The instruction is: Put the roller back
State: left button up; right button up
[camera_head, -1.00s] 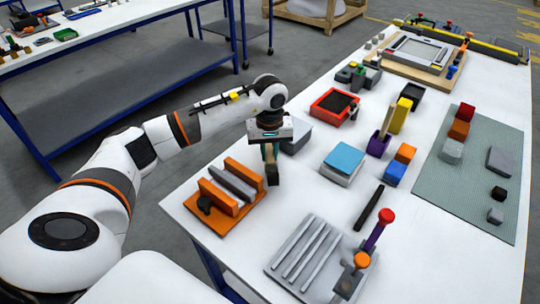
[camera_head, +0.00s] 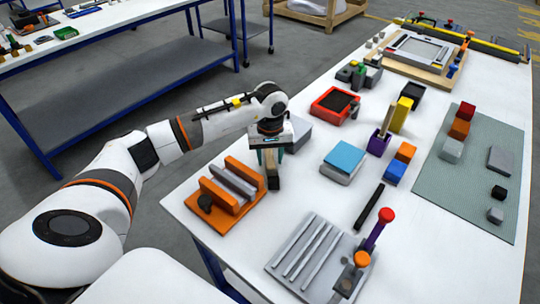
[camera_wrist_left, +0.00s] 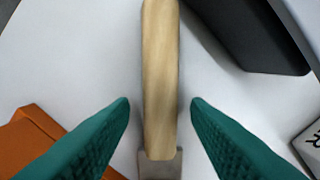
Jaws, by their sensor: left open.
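A tool with a pale wooden handle (camera_wrist_left: 160,75) and a grey metal end (camera_wrist_left: 160,163) shows in the left wrist view; it may be the roller, but no roller head is clear. In the head view its dark lower end (camera_head: 273,183) shows beneath my left gripper (camera_head: 271,158), just right of an orange rack (camera_head: 222,211). My left gripper is open, with its green fingers on either side of the handle and a gap on both sides in the left wrist view (camera_wrist_left: 160,102). My right gripper is not in view.
A grey bar (camera_head: 232,181) lies between the rack's orange walls. A grey box (camera_head: 299,140) stands close behind the gripper. A blue-topped block (camera_head: 344,158) and a grooved grey plate (camera_head: 300,256) are to the right. White table lies bare between them.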

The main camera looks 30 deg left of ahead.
aim_at(271, 160)
pick_arm(q)
jog(key=shift+r, duration=0.55)
notch_tip(271, 160, up, 11)
jog(key=b, duration=0.2)
jog(key=shift+s+d, duration=0.15)
